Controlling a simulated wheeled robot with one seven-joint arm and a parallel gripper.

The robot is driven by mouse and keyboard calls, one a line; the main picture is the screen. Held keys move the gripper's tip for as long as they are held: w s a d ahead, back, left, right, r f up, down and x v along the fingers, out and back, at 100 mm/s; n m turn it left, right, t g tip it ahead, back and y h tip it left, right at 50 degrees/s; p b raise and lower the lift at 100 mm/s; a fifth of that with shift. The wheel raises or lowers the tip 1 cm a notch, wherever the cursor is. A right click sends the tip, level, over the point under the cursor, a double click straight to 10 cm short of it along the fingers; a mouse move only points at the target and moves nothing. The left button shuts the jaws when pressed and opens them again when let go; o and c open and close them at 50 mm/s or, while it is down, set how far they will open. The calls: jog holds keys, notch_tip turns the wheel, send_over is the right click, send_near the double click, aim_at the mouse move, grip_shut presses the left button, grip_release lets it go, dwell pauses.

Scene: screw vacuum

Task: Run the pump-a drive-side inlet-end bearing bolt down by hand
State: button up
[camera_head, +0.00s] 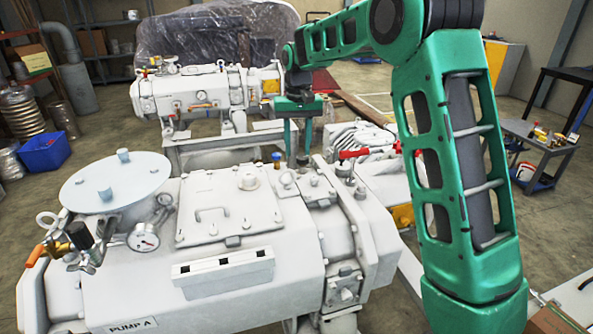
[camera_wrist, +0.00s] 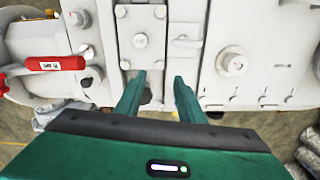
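The white pump marked PUMP A (camera_head: 133,325) fills the front of the head view. My gripper (camera_head: 297,160) points down over its far top edge, left of a red-handled valve (camera_head: 368,152). In the wrist view my gripper (camera_wrist: 158,76) has its two green fingers apart, with a clear gap and nothing visibly held. The fingertips look close to the pump surface; contact cannot be told. I cannot tell which bolt is the bearing bolt.
The red valve handle (camera_wrist: 54,64) lies left of the fingers in the wrist view, and a large round plug (camera_wrist: 232,63) lies right. A second white pump (camera_head: 205,92) stands behind. A pressure gauge (camera_head: 143,237) and round flange lid (camera_head: 115,182) stand at left.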

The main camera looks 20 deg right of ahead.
aim_at(298, 175)
notch_tip(298, 175, down, 8)
jog(key=shift+f, duration=0.1)
jog(key=shift+c, duration=0.5)
grip_shut()
